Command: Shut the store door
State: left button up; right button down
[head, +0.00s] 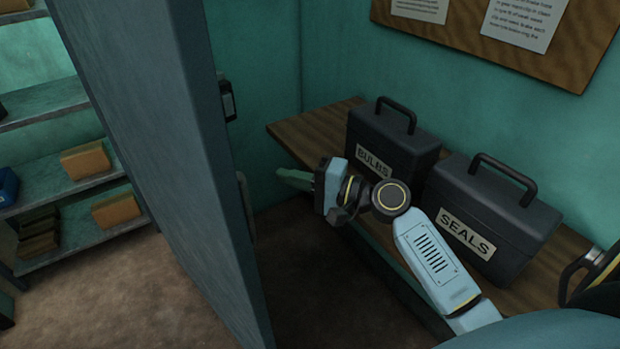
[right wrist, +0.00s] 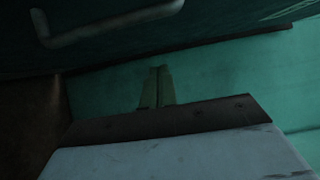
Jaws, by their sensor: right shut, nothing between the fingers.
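The store door (head: 175,160) is a tall blue-grey slab. It stands ajar, nearly edge-on to me, with shelves visible to its left. Its pale bar handle (head: 246,207) is on the right face, and a bar handle (right wrist: 110,24) shows at the top of the right wrist view. My right gripper (head: 292,179) reaches in from the right, its green fingers together and empty. It is to the right of the door, apart from the handle in the head view. The fingers (right wrist: 157,88) also show shut in the right wrist view. My left gripper is out of view.
A wooden bench (head: 290,137) along the wall carries a BULBS case (head: 395,150) and a SEALS case (head: 490,215), close to my right arm. A notice board (head: 560,65) hangs above. Metal shelves (head: 50,185) with boxes stand left of the door. Brown floor shows below.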

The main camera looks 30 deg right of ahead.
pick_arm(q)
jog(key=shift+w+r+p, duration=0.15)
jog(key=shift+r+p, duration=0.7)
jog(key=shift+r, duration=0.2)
pick_arm(e)
jog(key=shift+w+a, duration=0.2)
jog(key=shift+a, duration=1.25)
jog(key=shift+w+a, duration=0.2)
jog(key=shift+a, duration=1.2)
